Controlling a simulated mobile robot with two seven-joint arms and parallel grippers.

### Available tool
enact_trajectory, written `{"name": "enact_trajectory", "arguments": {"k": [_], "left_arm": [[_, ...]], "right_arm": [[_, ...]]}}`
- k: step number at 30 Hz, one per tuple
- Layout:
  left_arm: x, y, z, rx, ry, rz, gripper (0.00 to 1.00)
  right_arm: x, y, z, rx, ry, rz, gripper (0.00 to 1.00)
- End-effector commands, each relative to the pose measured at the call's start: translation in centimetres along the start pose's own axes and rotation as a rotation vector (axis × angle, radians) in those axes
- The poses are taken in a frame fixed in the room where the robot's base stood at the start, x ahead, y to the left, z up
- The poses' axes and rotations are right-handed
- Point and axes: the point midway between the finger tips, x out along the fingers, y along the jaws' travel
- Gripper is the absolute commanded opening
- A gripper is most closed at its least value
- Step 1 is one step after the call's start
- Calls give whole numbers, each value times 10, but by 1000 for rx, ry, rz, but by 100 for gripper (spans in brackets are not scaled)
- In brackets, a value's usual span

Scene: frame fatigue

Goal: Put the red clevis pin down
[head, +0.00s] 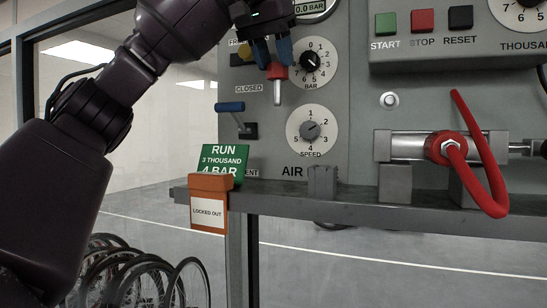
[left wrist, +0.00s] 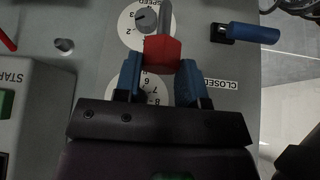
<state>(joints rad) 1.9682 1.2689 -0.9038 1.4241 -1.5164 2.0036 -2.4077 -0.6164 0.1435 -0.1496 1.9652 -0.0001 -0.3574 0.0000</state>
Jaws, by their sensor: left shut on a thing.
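The red clevis pin (head: 277,73) has a red head and a grey metal shank that points down in the head view. My left gripper (head: 271,54) is shut on its red head with blue fingertips and holds it in front of the grey panel, near the BAR dial. In the left wrist view the pin's red head (left wrist: 161,52) sits between the blue fingers (left wrist: 162,80), and the shank points away toward the SPEED dial. My right gripper is in neither view.
A blue-handled valve (head: 237,118) is left of the pin. A cylinder with a red hose (head: 480,180) stands right.

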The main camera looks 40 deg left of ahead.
Motion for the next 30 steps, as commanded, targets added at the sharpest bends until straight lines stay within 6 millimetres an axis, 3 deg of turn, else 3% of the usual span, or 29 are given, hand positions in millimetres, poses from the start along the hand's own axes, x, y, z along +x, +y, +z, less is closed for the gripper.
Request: {"name": "enact_trajectory", "arguments": {"k": [1,12,30], "left_arm": [[14,-1,8,2,-2,-2,9],[78,-3,45,-1,0,-3,9],[132,-4,76,-1,0,-1,9]], "right_arm": [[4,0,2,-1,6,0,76],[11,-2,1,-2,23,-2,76],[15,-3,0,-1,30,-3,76]]}}
